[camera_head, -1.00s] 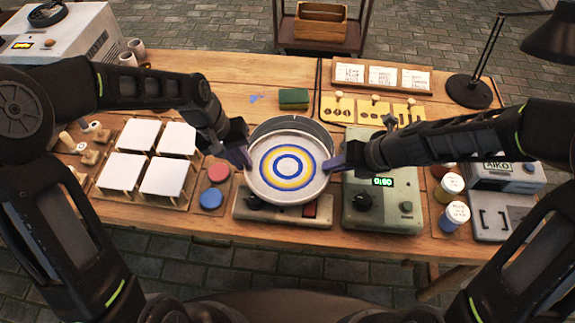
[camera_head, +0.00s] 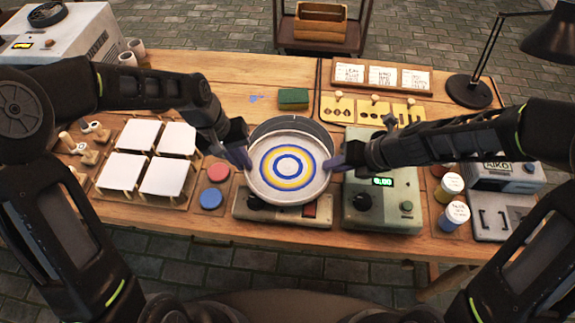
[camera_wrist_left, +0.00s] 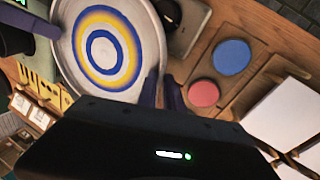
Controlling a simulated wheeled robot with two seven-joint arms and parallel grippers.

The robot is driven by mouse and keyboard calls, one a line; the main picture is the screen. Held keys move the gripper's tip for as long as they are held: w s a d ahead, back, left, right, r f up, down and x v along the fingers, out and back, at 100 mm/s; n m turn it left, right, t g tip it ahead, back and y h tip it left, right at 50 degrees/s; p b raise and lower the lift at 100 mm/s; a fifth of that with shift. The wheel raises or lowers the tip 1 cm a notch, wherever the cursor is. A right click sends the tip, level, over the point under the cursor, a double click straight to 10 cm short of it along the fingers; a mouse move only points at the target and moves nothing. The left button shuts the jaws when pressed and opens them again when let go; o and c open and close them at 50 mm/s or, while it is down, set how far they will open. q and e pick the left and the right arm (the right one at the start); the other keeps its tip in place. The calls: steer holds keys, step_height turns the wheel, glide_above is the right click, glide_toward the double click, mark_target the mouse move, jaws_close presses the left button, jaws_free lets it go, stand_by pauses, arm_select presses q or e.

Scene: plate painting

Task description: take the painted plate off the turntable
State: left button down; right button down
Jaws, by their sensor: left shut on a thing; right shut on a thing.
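The white plate (camera_head: 287,194), painted with blue and yellow rings, is in the middle of the head view. It sits above and toward me from the grey round turntable (camera_head: 291,124), whose far rim shows behind it. My left gripper (camera_head: 242,158) is shut on the plate's left rim. In the left wrist view its fingers (camera_wrist_left: 160,92) pinch the rim of the plate (camera_wrist_left: 152,50). My right gripper (camera_head: 337,163) is shut on the plate's right rim. The plate hides most of the turntable, so the gap between them cannot be judged exactly.
Left are several white square tiles on stands (camera_head: 168,176) and red and blue paint pads (camera_head: 211,199). Right stands a green-grey timer box (camera_head: 382,212), with paint jars (camera_head: 453,216) beyond. A green sponge (camera_head: 293,98) lies behind. Bare wood (camera_head: 215,76) shows at the back left.

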arm_select(q)
steer(key=shift+a+f, duration=0.15)
steer(key=shift+a, duration=0.1)
arm_select(e)
steer(key=shift+d+f, duration=0.1)
steer(key=shift+d, duration=0.05)
